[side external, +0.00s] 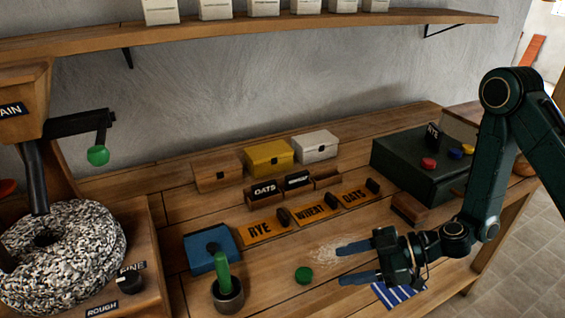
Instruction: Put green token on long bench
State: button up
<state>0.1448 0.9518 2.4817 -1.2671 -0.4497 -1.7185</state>
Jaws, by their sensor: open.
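The green token (303,275) is a small green disc lying on the long bench (262,285), a wooden bench top in front of the grey wall. My gripper (355,263) is to the right of the token, its two blue fingers apart and pointing left toward it. The fingers are open with nothing between them. They appear near the bench surface, apart from the token. A pale patch of powder lies by the upper finger.
A mortar with green pestle (228,292) and a blue box (211,249) stand left of the token. Orange label plates (310,213) lie behind. A dark green case (420,165) bears red, blue and yellow tokens. A stone mill (60,255) fills the left.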

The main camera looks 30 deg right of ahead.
jog(key=shift+s+a+r+g, duration=0.1)
jog(key=shift+r+g, duration=0.2)
jog(key=shift+r, duration=0.15)
jog(key=s+d+r+m+h, duration=0.5)
jog(key=s+d+r, duration=0.4)
jog(key=r, duration=0.2)
jog(key=s+d+r+m+h, duration=0.6)
jog(key=s+d+r, duration=0.3)
jog(key=r, duration=0.3)
jog(key=shift+s+m+g+h, duration=0.2)
jog(key=shift+m+g+h, duration=0.1)
jog(key=shift+m, duration=0.2)
jog(key=shift+d, duration=0.1)
